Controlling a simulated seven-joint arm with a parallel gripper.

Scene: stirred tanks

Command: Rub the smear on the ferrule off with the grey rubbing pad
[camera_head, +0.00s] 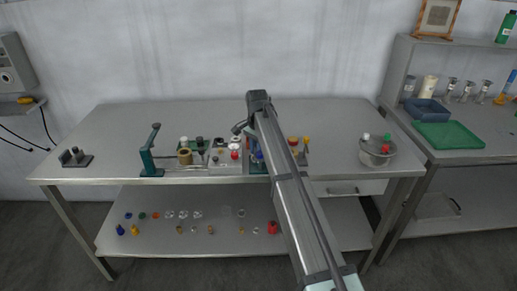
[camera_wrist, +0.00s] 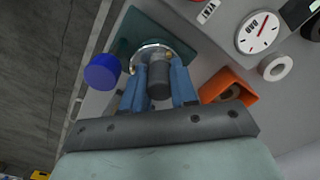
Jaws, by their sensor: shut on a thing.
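In the wrist view my gripper (camera_wrist: 158,88) has its blue fingers shut on a dark grey cylindrical piece, which looks like the grey rubbing pad (camera_wrist: 158,72). The pad is in front of a shiny round metal part (camera_wrist: 143,52), probably the ferrule, on a dark green base (camera_wrist: 133,27). The pad overlaps this part in the picture; I cannot tell if they touch. I cannot make out the smear. In the head view my arm covers the gripper and most of the work spot.
A blue round knob (camera_wrist: 102,72) is left of the fingers. An orange open-ended block (camera_wrist: 228,84) and a dial gauge (camera_wrist: 257,33) are to the right. In the head view a green-handled lever device (camera_head: 152,152) and a metal pot (camera_head: 377,153) stand on the bench (camera_head: 338,125).

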